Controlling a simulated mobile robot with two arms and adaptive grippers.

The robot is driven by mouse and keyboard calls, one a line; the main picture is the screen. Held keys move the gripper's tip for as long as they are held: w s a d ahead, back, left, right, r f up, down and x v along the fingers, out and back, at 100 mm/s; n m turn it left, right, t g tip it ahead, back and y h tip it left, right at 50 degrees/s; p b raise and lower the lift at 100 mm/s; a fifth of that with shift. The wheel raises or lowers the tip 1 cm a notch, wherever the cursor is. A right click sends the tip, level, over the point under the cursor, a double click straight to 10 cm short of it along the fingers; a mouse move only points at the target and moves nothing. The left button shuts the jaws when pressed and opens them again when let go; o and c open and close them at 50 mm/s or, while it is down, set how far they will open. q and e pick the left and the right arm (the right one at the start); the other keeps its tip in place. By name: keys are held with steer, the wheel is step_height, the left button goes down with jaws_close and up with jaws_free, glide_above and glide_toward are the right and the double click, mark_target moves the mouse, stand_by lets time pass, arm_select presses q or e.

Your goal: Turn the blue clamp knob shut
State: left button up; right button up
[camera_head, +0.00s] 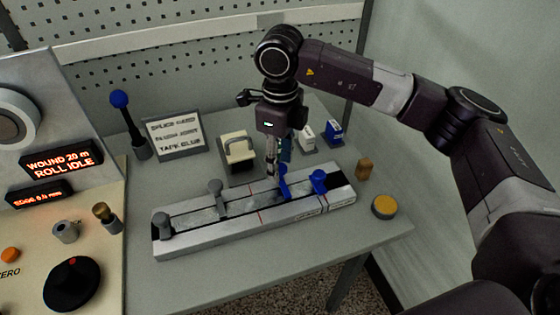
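A long grey metal rail fixture (185,234) lies on the table. Toward its right end stand two blue parts: a tall, slim blue piece (284,184) and a rounder blue knob (319,181) to its right. I cannot tell for certain which is the clamp knob. My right gripper (277,164) points down from above, close to the slim blue piece and left of the rounder knob. Its fingers are small and overlap the blue piece, so their opening and any contact are unclear. My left gripper is not in view.
Grey knobs (216,190) stand on the rail's left half. A cream block with a handle (238,150), a sign (174,134) and small white and blue boxes (334,133) stand behind. A yellow-topped button (385,206) is at right. A control panel (50,235) fills the left.

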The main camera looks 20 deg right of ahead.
step_height(320, 180, up, 12)
stand_by(0.7)
